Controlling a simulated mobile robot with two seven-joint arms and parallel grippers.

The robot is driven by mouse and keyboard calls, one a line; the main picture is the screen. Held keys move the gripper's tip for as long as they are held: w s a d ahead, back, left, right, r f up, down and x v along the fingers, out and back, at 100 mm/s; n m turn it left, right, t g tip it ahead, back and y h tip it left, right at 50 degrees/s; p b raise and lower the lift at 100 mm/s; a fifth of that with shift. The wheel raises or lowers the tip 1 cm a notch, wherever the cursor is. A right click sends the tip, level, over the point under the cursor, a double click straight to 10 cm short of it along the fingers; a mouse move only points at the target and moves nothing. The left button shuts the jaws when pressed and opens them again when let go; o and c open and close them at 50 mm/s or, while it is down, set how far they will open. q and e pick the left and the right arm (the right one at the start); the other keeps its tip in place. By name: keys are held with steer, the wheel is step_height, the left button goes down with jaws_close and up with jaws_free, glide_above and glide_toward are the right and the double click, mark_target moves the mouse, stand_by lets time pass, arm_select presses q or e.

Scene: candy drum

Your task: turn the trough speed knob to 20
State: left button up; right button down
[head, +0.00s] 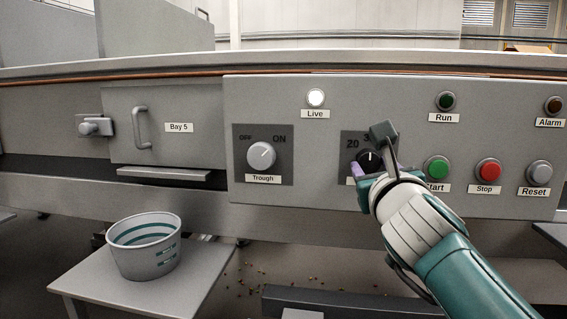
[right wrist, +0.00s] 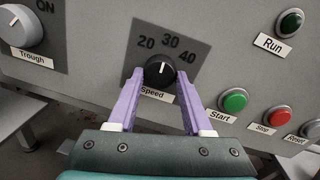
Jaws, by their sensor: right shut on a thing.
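The black speed knob (right wrist: 159,72) sits on a dark plate marked 20, 30 and 40, above a "Speed" label. Its white pointer line appears to aim up toward 30. My right gripper (right wrist: 159,75) has its purple fingers on either side of the knob and is shut on it. In the head view my right gripper (head: 370,167) hides part of the plate, its label and the 40 mark; the knob (head: 369,156) shows only partly. My left gripper is not in view.
Left of it is the white Trough knob (head: 261,156), pointing toward ON. Green Start (head: 437,168), red Stop (head: 488,171) and grey Reset (head: 539,173) buttons lie to the right. The Live lamp (head: 316,98) is lit. A bucket (head: 146,262) stands on a low table.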

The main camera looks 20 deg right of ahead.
steer(key=n+p, duration=0.3)
steer(key=n, duration=0.1)
steer(key=shift+r, duration=0.2)
steer(key=n+p, duration=0.2)
steer(key=shift+n+g, duration=0.3)
steer(key=shift+n, duration=0.1)
steer(key=shift+n+p, duration=0.4)
steer(key=shift+n, duration=0.3)
steer(key=shift+f, duration=0.1)
steer(key=shift+c, duration=1.6)
jaws_free()
steer(key=shift+d, duration=0.1)
steer(key=shift+s, duration=0.1)
